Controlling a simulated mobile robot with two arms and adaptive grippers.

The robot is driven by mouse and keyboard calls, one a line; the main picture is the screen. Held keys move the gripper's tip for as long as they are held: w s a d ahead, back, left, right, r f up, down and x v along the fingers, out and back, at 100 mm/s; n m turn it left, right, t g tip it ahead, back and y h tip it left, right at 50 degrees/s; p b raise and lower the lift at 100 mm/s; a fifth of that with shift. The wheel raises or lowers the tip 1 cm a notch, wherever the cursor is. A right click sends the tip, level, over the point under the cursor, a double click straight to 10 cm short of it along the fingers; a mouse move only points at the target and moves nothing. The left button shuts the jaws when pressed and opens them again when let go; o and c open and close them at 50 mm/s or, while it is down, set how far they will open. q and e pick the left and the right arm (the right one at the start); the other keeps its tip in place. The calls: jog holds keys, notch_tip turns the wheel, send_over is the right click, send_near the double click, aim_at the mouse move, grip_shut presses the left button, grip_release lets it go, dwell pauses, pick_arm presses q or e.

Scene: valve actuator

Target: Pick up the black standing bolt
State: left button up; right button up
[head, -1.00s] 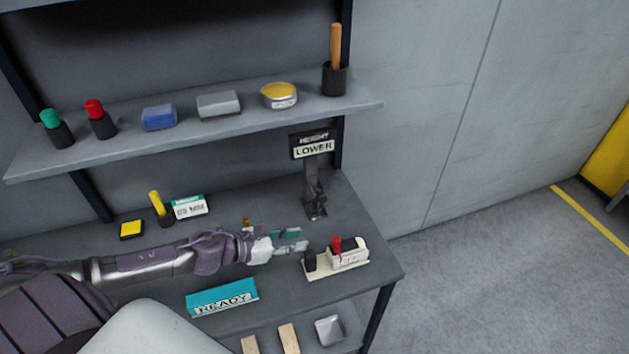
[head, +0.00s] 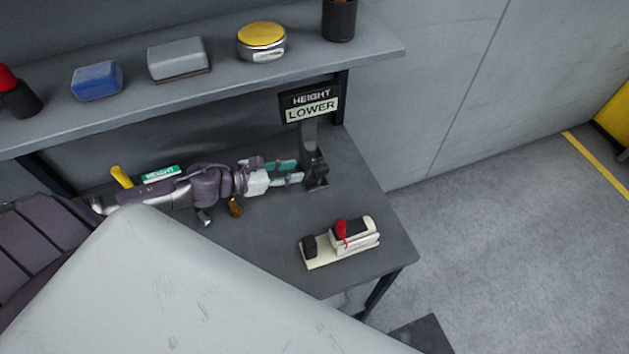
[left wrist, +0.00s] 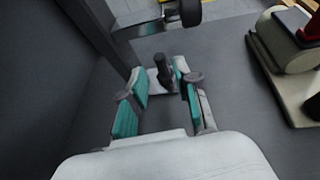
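A dark, upright bolt-like piece (head: 317,159) stands on the base of the dark sign stand. It also shows in the left wrist view (left wrist: 163,72), beyond and between the fingertips. My left gripper (head: 288,173) is open, just left of this piece in the head view. In the left wrist view its teal-padded fingers (left wrist: 163,94) are apart with nothing gripped between them. Whether the fingertips touch the piece is hard to tell. Another short black cylinder (head: 309,245) stands on the cream fixture. My right gripper is not in view.
A sign reading "HEIGHT LOWER" (head: 311,103) rises above the gripper. The cream fixture (head: 347,250) with a red lever (head: 342,232) sits near the table's right edge. The shelf (head: 210,88) overhangs the back. The table (head: 265,245) is bare left of the fixture.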

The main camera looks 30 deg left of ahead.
pick_arm(q)
notch_tip(320, 180, down, 3)
jog(key=shift+w+f+b, duration=0.1)
jog(key=shift+b, duration=0.55)
jog(key=shift+w+d+r+p, duration=0.1)
jog(key=shift+w+d+p, duration=0.15)
jog(key=shift+w, duration=0.15)
jog(key=shift+w+d+r+p, duration=0.1)
jog(key=shift+w+p, duration=0.15)
jog(key=shift+w, duration=0.1)
jog(key=shift+w+d, duration=0.15)
jog(key=shift+w+d+f, duration=0.15)
jog(key=shift+w+d, duration=0.1)
jog(key=shift+w, duration=0.05)
jog(key=x, duration=0.4)
jog(key=shift+w+f, duration=0.15)
jog(key=shift+d, duration=0.1)
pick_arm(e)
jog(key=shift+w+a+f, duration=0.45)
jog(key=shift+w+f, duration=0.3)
pick_arm(q)
jog(key=c, duration=0.5)
grip_shut()
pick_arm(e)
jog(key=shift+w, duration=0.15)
